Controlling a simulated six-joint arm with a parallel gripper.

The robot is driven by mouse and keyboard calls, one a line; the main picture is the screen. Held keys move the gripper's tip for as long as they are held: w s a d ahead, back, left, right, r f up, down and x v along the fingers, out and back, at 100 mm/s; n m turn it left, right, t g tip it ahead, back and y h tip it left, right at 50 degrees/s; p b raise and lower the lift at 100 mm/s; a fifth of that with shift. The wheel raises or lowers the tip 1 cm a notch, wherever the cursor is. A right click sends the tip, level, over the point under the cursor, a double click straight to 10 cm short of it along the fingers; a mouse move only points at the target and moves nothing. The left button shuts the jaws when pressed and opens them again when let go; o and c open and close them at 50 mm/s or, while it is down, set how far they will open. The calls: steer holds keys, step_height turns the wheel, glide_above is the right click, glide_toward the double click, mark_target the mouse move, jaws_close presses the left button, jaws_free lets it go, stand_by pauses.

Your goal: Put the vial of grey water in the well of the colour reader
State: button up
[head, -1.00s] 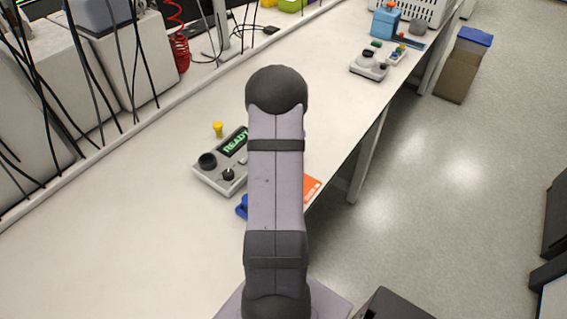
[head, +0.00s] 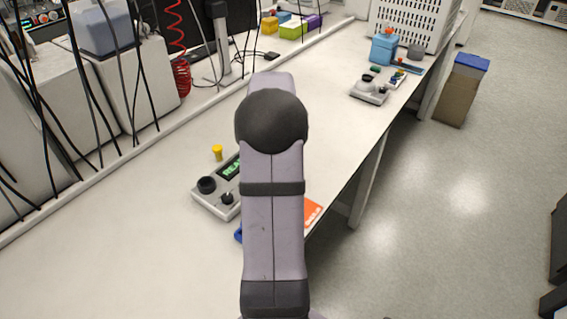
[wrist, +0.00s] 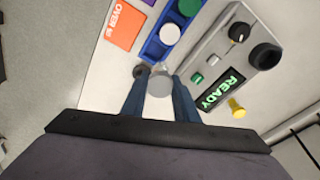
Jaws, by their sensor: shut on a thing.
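In the wrist view my gripper (wrist: 160,88) is shut on a vial with a round grey top (wrist: 159,83), held between the two fingertips. The vial's lower part and the liquid are hidden from this angle. The colour reader (wrist: 217,43) is the grey box to the right of the fingertips, with a lit READY screen, a green button, a black knob and a round black part (wrist: 265,57) that may be its well. The held vial is apart from the reader. In the head view the reader (head: 210,203) is partly covered by my arm, and my gripper is hidden.
A blue rack (wrist: 158,47) with white-topped and green-topped vials lies beside the reader. An orange card (wrist: 126,24) is left of it. A small dark round thing (wrist: 140,71) is by the left fingertip. A yellow knob-like piece (wrist: 236,107) stands beside the reader's screen.

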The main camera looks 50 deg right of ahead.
steer(key=w+a+n+y+p, duration=0.1)
steer(key=w+a+n+p, duration=0.2)
steer(key=w+a+n, duration=0.3)
steer(key=w+a+r+n+y+p, duration=0.1)
steer(key=w+a+n+p, duration=0.3)
steer(key=w+a+n, duration=0.3)
steer(key=w+n, duration=0.4)
steer(key=w, duration=0.2)
steer(key=shift+n+t, duration=0.4)
steer(key=shift+w, duration=0.1)
steer(key=shift+f+b, duration=1.1)
steer(key=shift+f, duration=0.75)
steer(key=shift+f, duration=0.1)
steer(key=shift+f+b, duration=1)
steer(key=shift+f, duration=0.5)
steer(key=shift+f, duration=0.25)
